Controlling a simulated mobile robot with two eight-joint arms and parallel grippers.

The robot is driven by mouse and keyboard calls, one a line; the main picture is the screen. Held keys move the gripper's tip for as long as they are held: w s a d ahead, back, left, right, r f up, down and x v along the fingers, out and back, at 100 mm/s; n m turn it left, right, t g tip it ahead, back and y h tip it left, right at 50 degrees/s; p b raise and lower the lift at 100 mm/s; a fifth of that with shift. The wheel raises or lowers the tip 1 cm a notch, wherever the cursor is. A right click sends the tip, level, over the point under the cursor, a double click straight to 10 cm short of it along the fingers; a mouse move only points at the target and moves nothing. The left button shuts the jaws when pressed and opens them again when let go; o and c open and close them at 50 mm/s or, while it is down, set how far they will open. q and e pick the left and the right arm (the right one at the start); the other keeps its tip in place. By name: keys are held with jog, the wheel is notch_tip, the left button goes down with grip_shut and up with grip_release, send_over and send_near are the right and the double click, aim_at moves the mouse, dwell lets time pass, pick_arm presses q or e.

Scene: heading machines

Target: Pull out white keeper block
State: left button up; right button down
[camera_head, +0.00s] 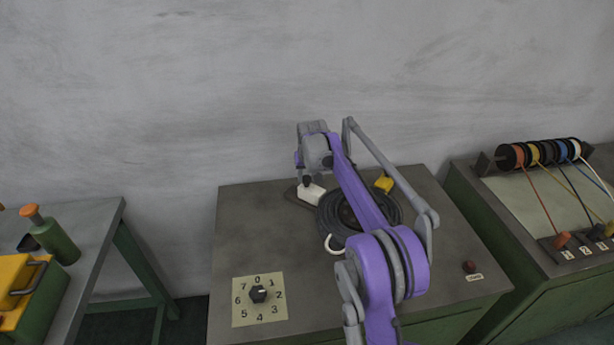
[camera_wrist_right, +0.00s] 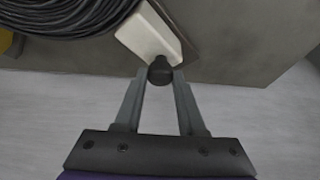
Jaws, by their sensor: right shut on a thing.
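The white keeper block (camera_head: 313,194) sits at the back left of the dark coil (camera_head: 393,211) on the middle bench. A dark knob (camera_wrist_right: 160,69) shows at the end of the block, which is also in the right wrist view (camera_wrist_right: 147,34). My right gripper (camera_wrist_right: 161,78) is shut on this knob, with one finger on each side. In the head view my right gripper (camera_head: 306,181) reaches down behind the block, and my purple arm hides part of the coil. My left gripper is not in view.
A yellow block (camera_head: 384,184) sits behind the coil on the right. A white hook shape (camera_head: 332,245) lies at its front left. A numbered dial (camera_head: 258,294) and a red button (camera_head: 469,267) are near the bench front. Spools (camera_head: 540,152) stand on the right bench.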

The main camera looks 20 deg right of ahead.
dwell(0.5)
jog(key=shift+w+a+r, duration=0.1)
jog(key=shift+w+a, duration=0.05)
jog(key=shift+w, duration=0.05)
jog(key=w, duration=0.1)
jog(key=w+a+p, duration=0.1)
jog(key=w, duration=0.1)
jog(key=w+a+p, duration=0.1)
jog(key=shift+w+a, duration=0.15)
jog(key=shift+a, duration=0.1)
jog(key=c, duration=0.8)
grip_release()
jog(key=shift+c, duration=0.2)
jog(key=o, duration=0.3)
jog(key=shift+w+a, duration=0.1)
jog(key=shift+a, duration=0.05)
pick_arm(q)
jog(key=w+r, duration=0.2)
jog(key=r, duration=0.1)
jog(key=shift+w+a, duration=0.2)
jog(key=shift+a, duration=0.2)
pick_arm(e)
jog(key=shift+o, duration=0.2)
